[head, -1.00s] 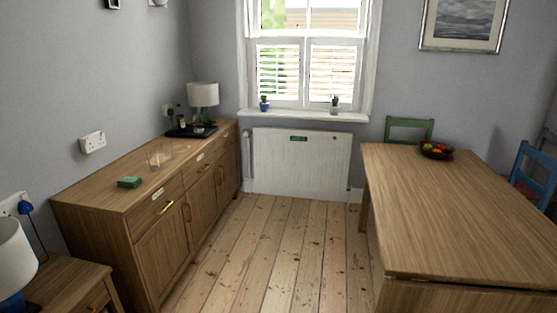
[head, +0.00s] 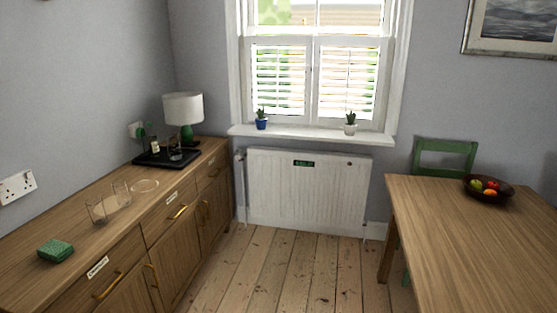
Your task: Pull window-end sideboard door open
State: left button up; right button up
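The wooden sideboard (head: 95,245) runs along the left wall towards the window (head: 312,75). Its window-end door (head: 215,213) is the farthest one, close to the radiator, and looks shut. Upright brass handles show near it, seen at a steep angle. Drawers with brass handles and small white labels sit above the doors. Neither of my grippers is in view.
A dining table (head: 480,235) stands at the right with a fruit bowl (head: 487,188) and a green chair (head: 444,158). A white radiator (head: 307,190) is under the window. Bare floorboards (head: 290,265) between sideboard and table are clear. A lamp (head: 184,112) stands on the sideboard.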

aim_at(215, 200)
jog(key=i, duration=1.75)
